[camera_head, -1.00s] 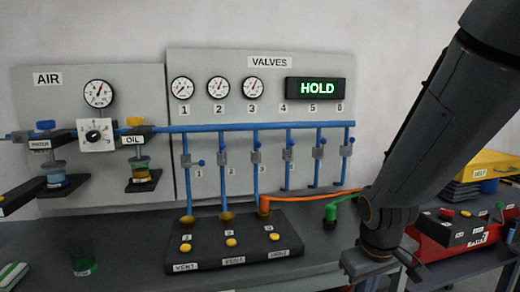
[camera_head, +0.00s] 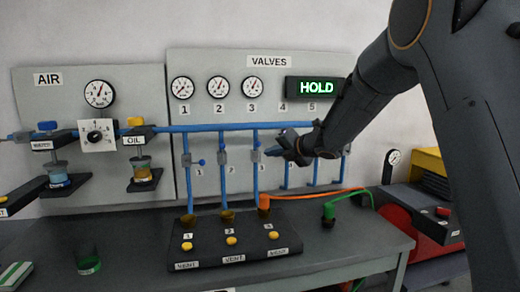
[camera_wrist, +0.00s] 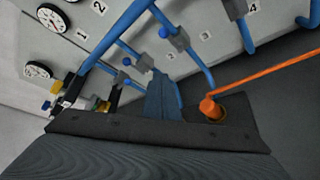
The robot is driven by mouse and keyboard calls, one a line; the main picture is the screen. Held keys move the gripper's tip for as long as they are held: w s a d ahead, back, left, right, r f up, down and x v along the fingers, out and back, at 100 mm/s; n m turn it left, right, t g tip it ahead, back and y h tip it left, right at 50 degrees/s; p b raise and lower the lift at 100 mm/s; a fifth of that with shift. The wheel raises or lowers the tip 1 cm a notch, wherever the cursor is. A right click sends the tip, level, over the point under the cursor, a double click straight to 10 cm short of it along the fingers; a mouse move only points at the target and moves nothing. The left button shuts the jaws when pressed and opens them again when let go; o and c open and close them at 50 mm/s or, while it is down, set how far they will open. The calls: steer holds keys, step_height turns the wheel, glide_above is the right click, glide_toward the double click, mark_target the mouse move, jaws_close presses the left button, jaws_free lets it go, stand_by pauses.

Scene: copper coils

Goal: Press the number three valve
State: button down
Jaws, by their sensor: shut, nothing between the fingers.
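The number three valve (camera_head: 255,157) is a small grey block on the third blue pipe of the VALVES panel. In the wrist view the valve with its blue knob (camera_wrist: 165,32) stands on the pipe left of the label 3. My gripper (camera_head: 270,151) is shut and empty. In the head view it overlaps the right edge of valve three; the gap in depth is hard to judge. In the wrist view the blue-grey fingertips (camera_wrist: 159,75) are below the knob in the picture, apart from it.
A black VENT block (camera_head: 240,238) with several yellow buttons stands on the bench under the pipes. An orange hose (camera_head: 315,194) runs right from its third port. Neighbouring valves one (camera_head: 187,159) and two (camera_head: 222,157) are close by. The display (camera_head: 316,88) reads HOLD.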

steer(key=w+a+f+p, duration=0.1)
steer(key=w+a+p, duration=0.3)
steer(key=w, duration=0.6)
steer(key=shift+w+a+f+p, duration=0.25)
steer(key=shift+a+p, duration=0.1)
steer(key=shift+p, duration=0.1)
steer(key=shift+a, duration=0.1)
